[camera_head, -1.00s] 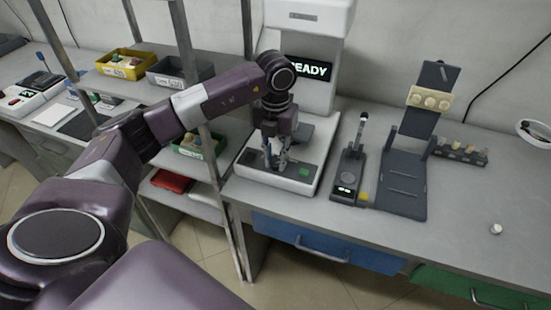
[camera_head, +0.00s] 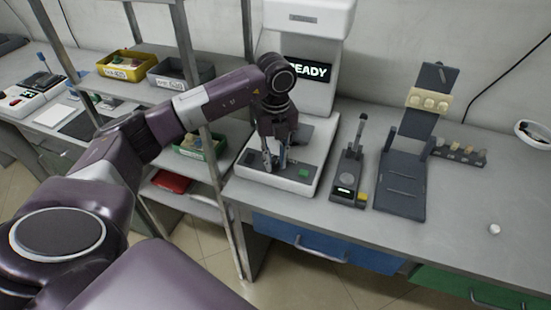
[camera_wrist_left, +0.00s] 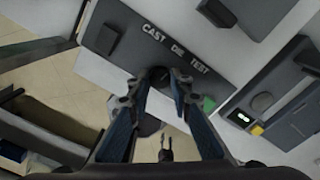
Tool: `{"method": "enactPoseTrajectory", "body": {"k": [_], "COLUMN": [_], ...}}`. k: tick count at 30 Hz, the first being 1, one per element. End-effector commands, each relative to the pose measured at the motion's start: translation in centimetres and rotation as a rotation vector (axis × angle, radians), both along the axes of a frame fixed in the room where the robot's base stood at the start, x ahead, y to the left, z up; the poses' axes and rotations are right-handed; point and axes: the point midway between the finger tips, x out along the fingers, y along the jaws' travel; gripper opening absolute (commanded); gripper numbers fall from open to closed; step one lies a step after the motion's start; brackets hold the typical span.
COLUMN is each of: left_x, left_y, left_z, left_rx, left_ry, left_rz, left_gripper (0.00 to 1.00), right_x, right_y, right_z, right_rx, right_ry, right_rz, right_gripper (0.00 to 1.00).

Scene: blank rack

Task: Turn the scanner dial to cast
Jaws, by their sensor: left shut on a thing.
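The scanner (camera_head: 318,90) is a white machine with a tall column and a screen that reads READY, its left edge partly covered by my arm. My left gripper (camera_head: 274,165) is down at this panel. In the left wrist view its fingertips (camera_wrist_left: 160,82) are on either side of the dial, shut on it. The fingers hide part of the dial, and I cannot tell which word it points to. My right gripper is not in view.
A green button (camera_head: 304,172) is on the panel right of my gripper. A small dark device (camera_head: 348,178) and a dark stand (camera_head: 402,185) are to the right. A metal rack post (camera_head: 222,190) stands close to my left arm.

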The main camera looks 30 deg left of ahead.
Motion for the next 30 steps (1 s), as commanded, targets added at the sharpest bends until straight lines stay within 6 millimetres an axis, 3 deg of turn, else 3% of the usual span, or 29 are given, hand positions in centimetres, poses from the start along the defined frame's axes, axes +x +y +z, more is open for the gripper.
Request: {"method": "enactPoseTrajectory", "body": {"k": [18, 30], "left_x": [0.1, 0.1], "left_y": [0.0, 0.1], "left_z": [0.2, 0.2], "left_rx": [0.000, 0.000], "left_ry": [-0.003, -0.004], "left_rz": [0.579, 0.846], "left_gripper": [0.00, 0.00], "right_x": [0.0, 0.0], "right_y": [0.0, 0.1], "right_z": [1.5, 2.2], "right_rx": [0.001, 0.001], "right_ry": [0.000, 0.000], "right_rz": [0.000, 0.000], "right_gripper": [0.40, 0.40]}}
